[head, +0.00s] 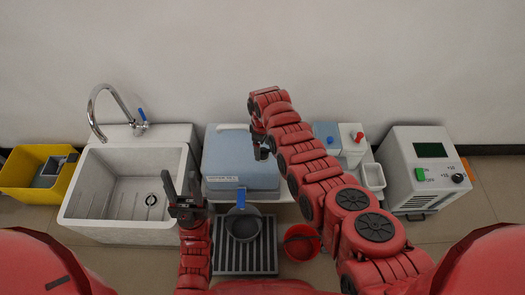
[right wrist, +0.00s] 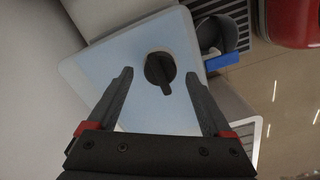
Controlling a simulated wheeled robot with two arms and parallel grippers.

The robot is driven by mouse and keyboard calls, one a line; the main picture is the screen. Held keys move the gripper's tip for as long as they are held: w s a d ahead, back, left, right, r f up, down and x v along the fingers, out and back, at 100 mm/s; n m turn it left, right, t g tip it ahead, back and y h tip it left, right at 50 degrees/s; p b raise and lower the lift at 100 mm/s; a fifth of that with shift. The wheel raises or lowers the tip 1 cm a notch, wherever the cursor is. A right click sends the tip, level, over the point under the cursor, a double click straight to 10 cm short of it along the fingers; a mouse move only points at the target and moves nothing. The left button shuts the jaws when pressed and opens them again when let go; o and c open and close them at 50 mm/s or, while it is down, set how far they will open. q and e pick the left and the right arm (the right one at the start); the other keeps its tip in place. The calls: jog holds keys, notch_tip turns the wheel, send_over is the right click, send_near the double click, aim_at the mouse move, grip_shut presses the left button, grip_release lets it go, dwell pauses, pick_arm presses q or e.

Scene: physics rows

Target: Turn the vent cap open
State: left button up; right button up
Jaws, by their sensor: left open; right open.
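The vent cap (right wrist: 160,70) is a round black knob with a bar-shaped grip, on the light blue lid (right wrist: 140,45) of a box. In the right wrist view the bar points toward the bottom of the picture. My right gripper (right wrist: 159,76) is open, with one finger on each side of the cap in that view; contact is not visible. In the head view my right gripper (head: 262,146) is over the blue-lidded box (head: 230,172) and the cap is hard to make out beside it. My left gripper (head: 181,188) is open and empty, left of the box.
A sink (head: 78,207) with a tap stands left, beyond it a yellow bin (head: 18,175). A blue-handled pan (head: 243,226) is on a dark rack, with a red bowl (head: 302,243) beside it. A white device (head: 400,160) stands right. The wall is close behind.

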jog(key=shift+f, duration=0.95)
jog(key=shift+c, duration=0.2)
grip_shut()
